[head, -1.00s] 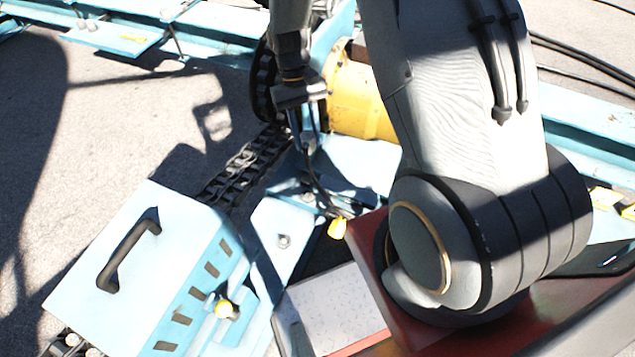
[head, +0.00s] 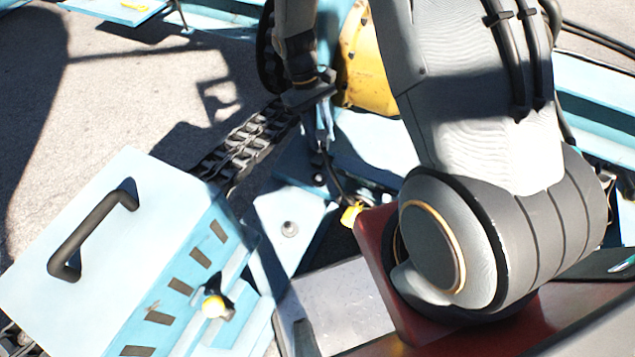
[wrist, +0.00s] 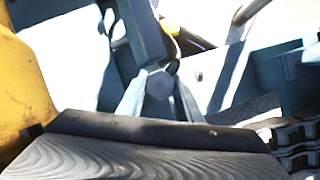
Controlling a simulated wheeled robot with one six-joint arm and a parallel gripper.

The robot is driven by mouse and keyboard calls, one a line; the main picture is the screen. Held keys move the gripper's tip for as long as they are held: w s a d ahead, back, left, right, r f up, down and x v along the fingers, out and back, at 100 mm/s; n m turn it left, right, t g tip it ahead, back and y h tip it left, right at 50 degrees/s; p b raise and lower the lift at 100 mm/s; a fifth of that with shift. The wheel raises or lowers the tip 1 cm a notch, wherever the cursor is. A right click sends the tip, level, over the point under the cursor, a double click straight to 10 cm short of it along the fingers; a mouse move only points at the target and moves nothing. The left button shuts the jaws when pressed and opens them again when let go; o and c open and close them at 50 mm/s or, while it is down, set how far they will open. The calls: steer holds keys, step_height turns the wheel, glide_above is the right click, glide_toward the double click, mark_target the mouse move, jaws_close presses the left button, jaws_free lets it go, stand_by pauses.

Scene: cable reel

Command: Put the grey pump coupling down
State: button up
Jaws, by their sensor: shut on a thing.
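My gripper (head: 325,128) hangs above the light-blue machine frame, beside the yellow drum, in the head view. Its fingers point down and are shut on the grey pump coupling. In the wrist view, the coupling (wrist: 158,84) shows as a small grey, hexagonal end between the two fingertips of my gripper (wrist: 158,98). The coupling is too small and shaded to make out clearly in the head view. I cannot tell whether it touches the frame below.
A light-blue box with a black handle (head: 92,228) stands at the lower left. A yellow drum (head: 368,65) is close to the right of my gripper. A dark cable chain (head: 245,145) runs beside it. A yellow plug (head: 351,214) lies below. Open paving (head: 110,100) is at left.

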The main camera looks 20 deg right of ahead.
steer(key=f+b, duration=0.3)
steer(key=f, duration=0.3)
steer(key=w+f+n+b, duration=0.1)
steer(key=f+b, duration=0.2)
steer(key=f, duration=0.3)
steer(key=f+n+b, duration=0.1)
steer(key=f+b, duration=0.2)
steer(key=f, duration=0.3)
steer(key=shift+w+f+h, duration=0.15)
steer(key=shift+w+h, duration=0.15)
steer(key=shift+f, duration=0.1)
steer(key=o, duration=1.1)
